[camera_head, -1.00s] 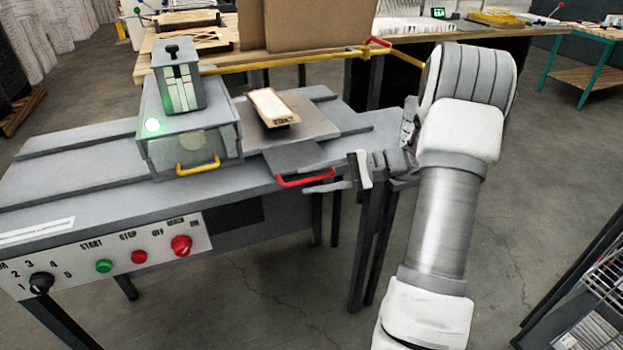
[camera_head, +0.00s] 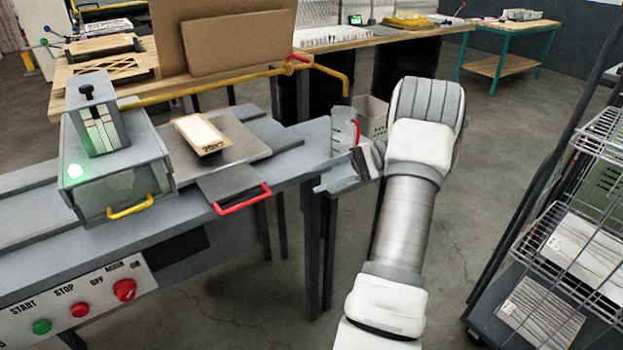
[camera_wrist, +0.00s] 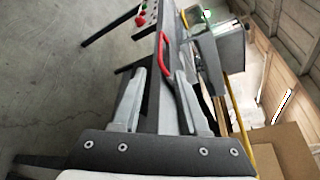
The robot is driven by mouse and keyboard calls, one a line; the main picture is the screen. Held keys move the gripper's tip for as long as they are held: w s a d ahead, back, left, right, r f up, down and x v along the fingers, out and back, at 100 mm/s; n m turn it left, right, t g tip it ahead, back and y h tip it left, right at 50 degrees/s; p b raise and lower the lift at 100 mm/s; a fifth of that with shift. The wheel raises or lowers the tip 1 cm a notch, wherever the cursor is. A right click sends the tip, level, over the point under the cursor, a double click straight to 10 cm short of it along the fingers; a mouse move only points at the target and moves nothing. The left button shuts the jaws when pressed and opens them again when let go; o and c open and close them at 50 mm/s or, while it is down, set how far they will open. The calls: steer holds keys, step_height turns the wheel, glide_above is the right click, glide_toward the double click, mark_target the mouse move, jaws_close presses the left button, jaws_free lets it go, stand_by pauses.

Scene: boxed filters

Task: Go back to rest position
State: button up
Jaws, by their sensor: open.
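My gripper (camera_head: 338,160) is at the right end of the grey machine table (camera_head: 60,222) in the head view, with my arm reaching up from the bottom. In the wrist view its two fingers (camera_wrist: 160,100) are spread apart with nothing between them. A flat tan-and-white boxed filter (camera_head: 201,134), with dark print on its near edge, lies on a grey plate (camera_head: 247,147) left of the gripper, apart from it. The red handle (camera_head: 243,200) of the plate is nearer the gripper and also shows in the wrist view (camera_wrist: 166,57).
A grey machine box (camera_head: 118,172) with a yellow handle and green light stands on the table. A yellow rail (camera_head: 210,88) runs behind. A wire rack (camera_head: 570,215) with boxes stands at right. A wooden bench (camera_head: 90,80) is at the back left. Floor between the arm and rack is clear.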

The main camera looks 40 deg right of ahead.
stand_by(0.5)
steer(key=w+a+r+n+g+h, duration=0.1)
steer(key=a+r+n+g+h, duration=0.15)
steer(key=a, duration=0.65)
steer(key=w+a+r+n+g+h, duration=0.1)
steer(key=a+r+g+h, duration=0.15)
steer(key=a, duration=0.75)
steer(key=s+a+n+h, duration=0.55)
steer(key=s+a, duration=0.35)
steer(key=a, duration=0.5)
steer(key=s+d+r+n+t+h, duration=0.2)
steer(key=s+d+r+t+h, duration=0.25)
steer(key=s, duration=0.35)
step_height(320, 180, up, 15)
steer(key=p, duration=1.5)
steer(key=shift+s+y, duration=0.2)
steer(key=shift+y, duration=0.2)
